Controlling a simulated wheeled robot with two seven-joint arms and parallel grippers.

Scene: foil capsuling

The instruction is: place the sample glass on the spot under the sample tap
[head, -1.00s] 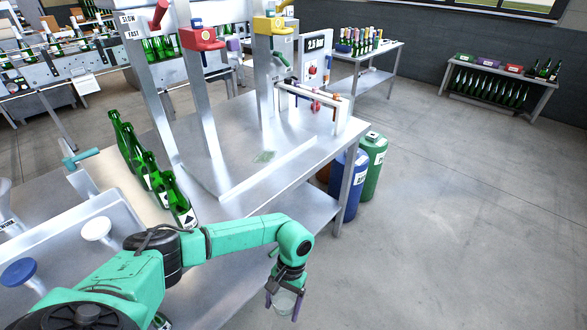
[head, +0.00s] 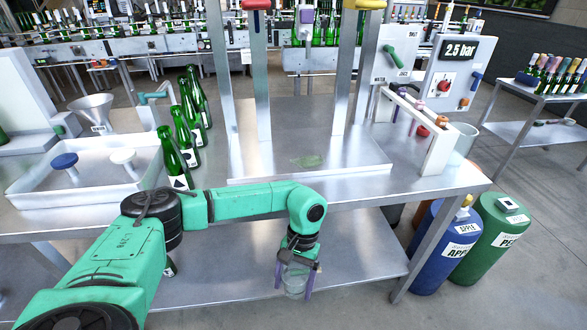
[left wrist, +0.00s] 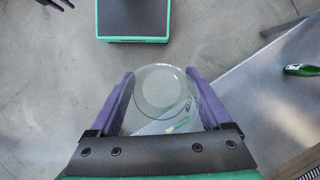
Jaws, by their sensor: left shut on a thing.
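The sample glass (head: 295,284) is a clear glass held between the purple fingers of my left gripper (head: 295,280), which is shut on it. They hang in front of the steel table's front edge, below the tabletop. In the left wrist view the glass (left wrist: 160,92) shows its round outline between both fingers. A green mark (head: 308,161) lies on the steel plate under the frame, farther back and higher than the glass. Red, purple and yellow fittings (head: 306,17) sit at the top of the frame; which is the sample tap I cannot tell. Dark finger-like tips show at the left wrist view's top left corner.
Several green bottles (head: 182,138) stand left of the frame. A white tray (head: 85,190) with two knobs is at the left. A white rack (head: 437,150) stands right of the plate. Blue (head: 440,245) and green (head: 492,240) cylinders stand at the table's right end.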

